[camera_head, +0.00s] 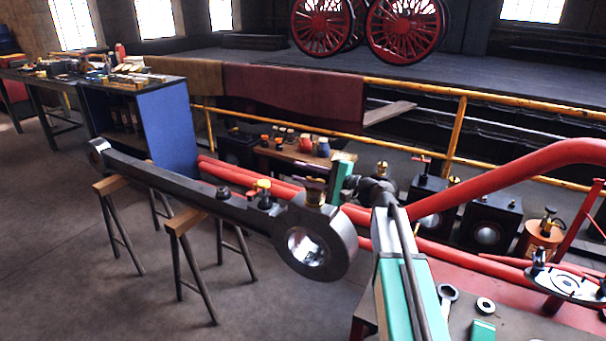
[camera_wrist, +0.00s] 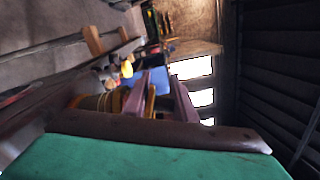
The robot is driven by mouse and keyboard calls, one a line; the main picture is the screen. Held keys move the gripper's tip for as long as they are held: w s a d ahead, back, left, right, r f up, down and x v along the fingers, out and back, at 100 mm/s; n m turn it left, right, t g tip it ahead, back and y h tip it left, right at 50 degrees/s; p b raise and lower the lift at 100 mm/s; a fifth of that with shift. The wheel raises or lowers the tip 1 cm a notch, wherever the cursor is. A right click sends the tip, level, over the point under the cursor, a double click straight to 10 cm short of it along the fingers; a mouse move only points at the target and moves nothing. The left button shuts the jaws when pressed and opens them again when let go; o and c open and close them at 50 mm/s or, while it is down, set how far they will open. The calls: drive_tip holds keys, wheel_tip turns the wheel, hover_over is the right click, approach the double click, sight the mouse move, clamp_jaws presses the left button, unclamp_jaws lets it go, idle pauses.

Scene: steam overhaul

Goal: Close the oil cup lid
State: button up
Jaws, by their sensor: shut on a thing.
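The brass oil cup (camera_head: 315,192) stands on top of the big round end of a dark connecting rod (camera_head: 322,240). My gripper (camera_head: 333,183) is right beside the cup, at its right side in the head view. In the wrist view the cup's ribbed brass body (camera_wrist: 98,102) is to the left of my gripper's fingers (camera_wrist: 160,98). A thin brass-coloured piece, seemingly the oil cup lid (camera_wrist: 151,103), stands edge-on between the fingers, and they are shut on it. The lid's hinge and the cup's mouth are hidden.
The rod lies across wooden trestles (camera_head: 187,222). A small yellow-topped fitting (camera_head: 264,186) sits on the rod left of the cup. Thick red pipes (camera_head: 520,178) run behind and to the right. A bench with a spanner (camera_head: 447,293) is at lower right.

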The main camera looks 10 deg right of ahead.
drive_tip(key=o, duration=0.9)
drive_tip(key=shift+c, duration=0.2)
drive_tip(key=shift+f, duration=0.1)
drive_tip(key=shift+p, duration=0.3)
